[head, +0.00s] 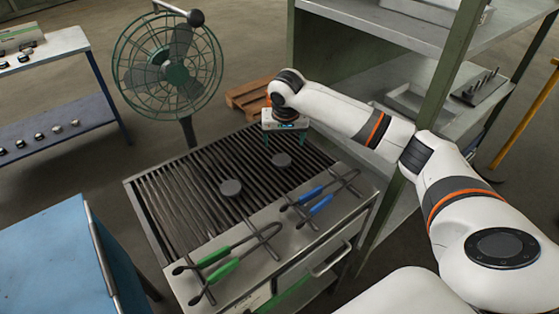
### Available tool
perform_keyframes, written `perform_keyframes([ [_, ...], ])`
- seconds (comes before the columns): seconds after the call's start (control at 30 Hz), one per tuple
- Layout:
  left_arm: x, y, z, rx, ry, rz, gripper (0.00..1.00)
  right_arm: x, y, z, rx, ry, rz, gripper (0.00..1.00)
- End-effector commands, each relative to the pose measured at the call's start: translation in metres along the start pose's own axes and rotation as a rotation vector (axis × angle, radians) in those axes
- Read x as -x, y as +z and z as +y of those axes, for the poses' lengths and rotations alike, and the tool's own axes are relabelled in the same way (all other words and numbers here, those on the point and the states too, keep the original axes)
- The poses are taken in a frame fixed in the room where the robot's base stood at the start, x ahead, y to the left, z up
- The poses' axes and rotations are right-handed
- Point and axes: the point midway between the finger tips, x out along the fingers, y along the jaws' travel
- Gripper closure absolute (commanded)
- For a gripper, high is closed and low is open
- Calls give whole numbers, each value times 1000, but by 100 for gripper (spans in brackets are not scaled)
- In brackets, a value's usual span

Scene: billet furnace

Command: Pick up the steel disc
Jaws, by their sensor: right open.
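The exact gap between fingertips and disc is hard to tell. My left gripper is not in view.
Green-handled tongs (222,271) and blue-handled tongs (309,194) lie on the bench's front ledge. A green fan (176,74) stands behind. A shelf rack with a green post (442,90) is at the right, close to my right arm. A blue cabinet (50,255) is at the left.

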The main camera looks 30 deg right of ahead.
Motion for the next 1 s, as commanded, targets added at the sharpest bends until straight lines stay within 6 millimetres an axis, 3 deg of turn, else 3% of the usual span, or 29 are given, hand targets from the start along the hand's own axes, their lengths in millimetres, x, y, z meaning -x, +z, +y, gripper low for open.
perform_keyframes([
  [0.2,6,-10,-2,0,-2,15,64,-37,-1,1,2,0,3,21],
  [0.47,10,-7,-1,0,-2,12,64,-58,0,2,5,-1,2,21],
  [0.7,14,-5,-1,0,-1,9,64,-93,1,4,5,0,2,21],
  [1.0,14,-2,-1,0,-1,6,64,-101,1,4,6,1,-1,21],
])
